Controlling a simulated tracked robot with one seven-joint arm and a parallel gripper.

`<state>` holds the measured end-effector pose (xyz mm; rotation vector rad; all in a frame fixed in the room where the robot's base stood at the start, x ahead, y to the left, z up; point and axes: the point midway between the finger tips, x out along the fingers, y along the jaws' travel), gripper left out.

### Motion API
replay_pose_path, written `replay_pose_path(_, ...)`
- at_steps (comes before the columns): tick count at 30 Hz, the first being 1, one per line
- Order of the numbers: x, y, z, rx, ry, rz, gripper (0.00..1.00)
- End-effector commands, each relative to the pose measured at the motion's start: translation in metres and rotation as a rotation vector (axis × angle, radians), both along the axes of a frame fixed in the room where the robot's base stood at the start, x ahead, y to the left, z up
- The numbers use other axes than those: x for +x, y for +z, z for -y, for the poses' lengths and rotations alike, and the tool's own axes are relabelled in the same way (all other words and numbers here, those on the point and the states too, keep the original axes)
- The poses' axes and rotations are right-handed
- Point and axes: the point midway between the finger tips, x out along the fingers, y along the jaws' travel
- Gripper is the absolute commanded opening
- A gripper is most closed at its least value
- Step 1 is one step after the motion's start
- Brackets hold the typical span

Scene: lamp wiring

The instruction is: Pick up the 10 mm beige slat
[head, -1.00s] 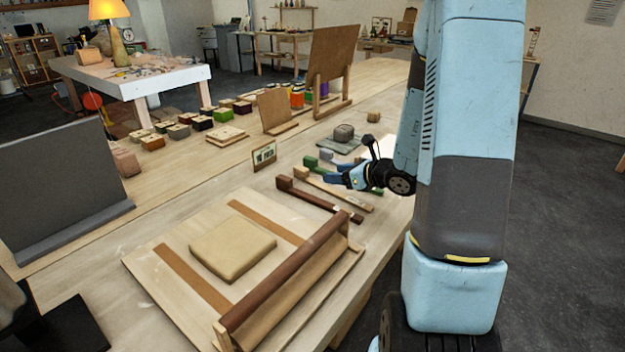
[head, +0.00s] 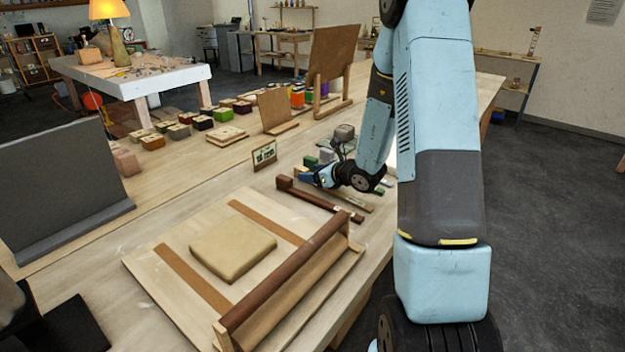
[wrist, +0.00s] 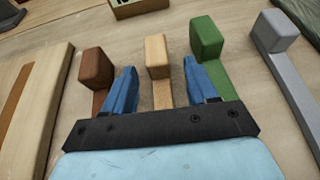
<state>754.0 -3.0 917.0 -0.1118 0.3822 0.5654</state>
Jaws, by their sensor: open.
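The beige slat (wrist: 157,58) lies on the bench with its thick end block at the top in the wrist view. My gripper (wrist: 160,85) is open, its two blue fingers on either side of the slat. The left finger is between it and a brown slat (wrist: 96,68); the right finger is over or beside a green slat (wrist: 207,38). I cannot tell whether either finger touches anything. My gripper's dark crossbar hides the near part of the beige slat. In the head view my gripper (head: 308,178) is low over the row of slats and hides most of the beige one.
A grey slat (wrist: 275,32) lies right of the green one. A small sign (head: 264,154) stands behind the slats. A wooden board with a brown rail (head: 285,275) and a beige pad (head: 233,248) is in front. The upright panels stand farther back.

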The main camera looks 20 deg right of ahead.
Motion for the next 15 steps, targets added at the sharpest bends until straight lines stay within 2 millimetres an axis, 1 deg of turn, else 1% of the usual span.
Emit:
replay_pose_path(3, 0.0082, -0.0044, -0.0061, -0.001, 0.001, -0.001, 0.57)
replay_pose_path(10, 0.0089, -0.0044, -0.006, -0.001, 0.0, -0.001, 0.56)
replay_pose_path(15, 0.0087, -0.0044, -0.0057, 0.0, 0.0, 0.0, 0.4)
